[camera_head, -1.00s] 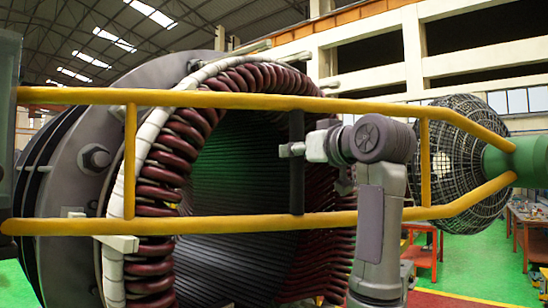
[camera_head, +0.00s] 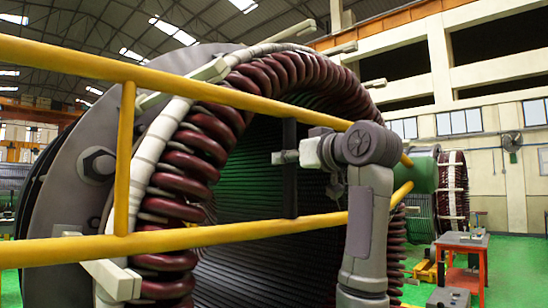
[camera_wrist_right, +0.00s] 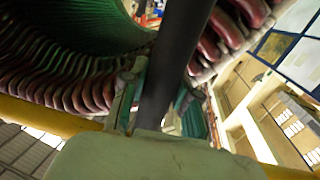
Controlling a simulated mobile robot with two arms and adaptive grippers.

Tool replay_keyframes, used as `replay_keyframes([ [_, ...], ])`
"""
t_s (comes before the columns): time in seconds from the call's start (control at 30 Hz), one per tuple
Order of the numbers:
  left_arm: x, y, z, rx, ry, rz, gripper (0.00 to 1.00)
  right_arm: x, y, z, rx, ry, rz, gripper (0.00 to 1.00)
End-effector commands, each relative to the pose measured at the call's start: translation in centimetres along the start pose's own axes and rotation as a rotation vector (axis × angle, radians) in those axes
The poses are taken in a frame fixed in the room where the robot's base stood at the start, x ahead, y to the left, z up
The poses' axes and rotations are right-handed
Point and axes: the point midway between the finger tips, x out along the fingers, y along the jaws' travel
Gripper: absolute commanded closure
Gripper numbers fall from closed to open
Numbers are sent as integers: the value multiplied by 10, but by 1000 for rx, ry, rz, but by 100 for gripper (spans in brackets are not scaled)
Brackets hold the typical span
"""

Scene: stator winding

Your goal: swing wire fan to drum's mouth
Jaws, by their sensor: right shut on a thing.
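The drum is a big stator with a dark, green-tinted bore (camera_head: 245,140), a ring of red-brown coils (camera_head: 190,160) and a grey flange (camera_head: 95,165). A yellow two-rail frame (camera_head: 190,85) crosses in front of it, its rails narrowing to the right. My right gripper (camera_head: 290,157) is shut on the frame's dark upright bar (camera_head: 289,185), in front of the bore. The bar also shows in the right wrist view (camera_wrist_right: 172,65). A green cylinder (camera_head: 424,172) shows beyond the rails' far ends. The wire fan cannot be made out now. My left gripper is not in view.
A red-orange workbench (camera_head: 462,250) stands on the green floor at the right. Another coil-wound ring (camera_head: 453,190) stands behind it. A wall fan (camera_head: 511,142) hangs on the far wall. White bars (camera_head: 115,280) stick out around the drum's rim.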

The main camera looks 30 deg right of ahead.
Motion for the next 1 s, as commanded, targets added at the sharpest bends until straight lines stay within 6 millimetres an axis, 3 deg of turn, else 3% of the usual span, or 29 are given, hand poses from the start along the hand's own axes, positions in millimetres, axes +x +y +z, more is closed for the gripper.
replay_keyframes([
  [0.2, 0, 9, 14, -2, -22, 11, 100, 0, 2, -1, -1, 2, 7, 100],
  [0.53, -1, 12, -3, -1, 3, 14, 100, -2, 2, -5, -2, 13, 7, 100],
  [0.57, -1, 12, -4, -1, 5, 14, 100, -2, 2, -6, -2, 13, 7, 66],
  [0.7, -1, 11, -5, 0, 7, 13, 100, -2, 2, -5, -2, 11, 6, 44],
  [1.0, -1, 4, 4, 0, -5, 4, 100, -3, 2, -4, -2, 9, 6, 44],
])
